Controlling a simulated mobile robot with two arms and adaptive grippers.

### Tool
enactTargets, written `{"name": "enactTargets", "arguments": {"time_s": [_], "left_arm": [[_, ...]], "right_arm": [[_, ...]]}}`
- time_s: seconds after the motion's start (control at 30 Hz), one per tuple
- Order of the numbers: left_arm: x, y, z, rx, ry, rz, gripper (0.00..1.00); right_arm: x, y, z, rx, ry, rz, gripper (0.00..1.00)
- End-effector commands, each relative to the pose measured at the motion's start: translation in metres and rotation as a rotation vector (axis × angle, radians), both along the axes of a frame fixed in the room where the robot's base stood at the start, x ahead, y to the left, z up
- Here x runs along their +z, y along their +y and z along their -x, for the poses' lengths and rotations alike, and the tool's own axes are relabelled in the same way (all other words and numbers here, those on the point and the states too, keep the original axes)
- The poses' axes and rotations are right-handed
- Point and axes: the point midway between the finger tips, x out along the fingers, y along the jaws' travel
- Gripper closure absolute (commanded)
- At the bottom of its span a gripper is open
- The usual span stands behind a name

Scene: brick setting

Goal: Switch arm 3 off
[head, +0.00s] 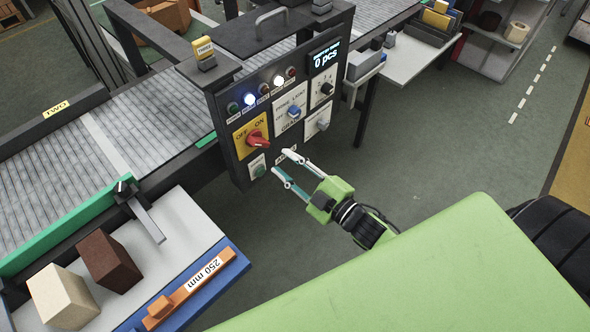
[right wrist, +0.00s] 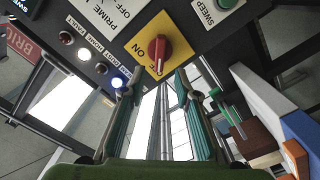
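A dark control panel (head: 285,85) stands at the conveyor, with a yellow tag reading THREE (head: 204,52) above it. A red rotary knob (head: 257,139) sits on a yellow plate marked OFF and ON; it also shows in the right wrist view (right wrist: 152,52). I cannot tell surely which mark it points to. My right gripper (head: 281,162) is open and empty, to the lower right of the knob and apart from it. In the right wrist view the knob lies just beyond, between the spread fingers (right wrist: 150,84). My left gripper is not in view.
The panel also has a blue knob (head: 294,111), grey knobs, a green button (head: 258,169), and indicator lamps, one lit blue (head: 250,99) and one white. A conveyor (head: 150,110) runs behind. A side tray with blocks (head: 109,260) is at lower left.

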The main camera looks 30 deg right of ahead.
Motion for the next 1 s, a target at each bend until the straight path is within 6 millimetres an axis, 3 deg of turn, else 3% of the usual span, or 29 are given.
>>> {"name": "enactTargets", "arguments": {"time_s": [0.1, 0.27, 0.83, 0.93, 1.0], "left_arm": [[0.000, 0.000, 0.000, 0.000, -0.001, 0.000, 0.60], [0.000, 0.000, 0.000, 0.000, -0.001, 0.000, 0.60], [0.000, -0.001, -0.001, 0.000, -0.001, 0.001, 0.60], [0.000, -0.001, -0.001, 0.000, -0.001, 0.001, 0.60], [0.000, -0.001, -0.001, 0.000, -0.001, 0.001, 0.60]], "right_arm": [[-0.001, -0.006, 0.016, -0.001, 0.002, 0.000, 0.71], [0.000, -0.010, 0.026, -0.001, 0.000, -0.001, 0.71], [0.000, -0.010, 0.027, -0.001, 0.000, -0.001, 0.71], [-0.012, -0.013, 0.027, -0.013, 0.026, -0.006, 0.71], [-0.035, -0.019, 0.028, -0.038, 0.080, -0.018, 0.71]]}}
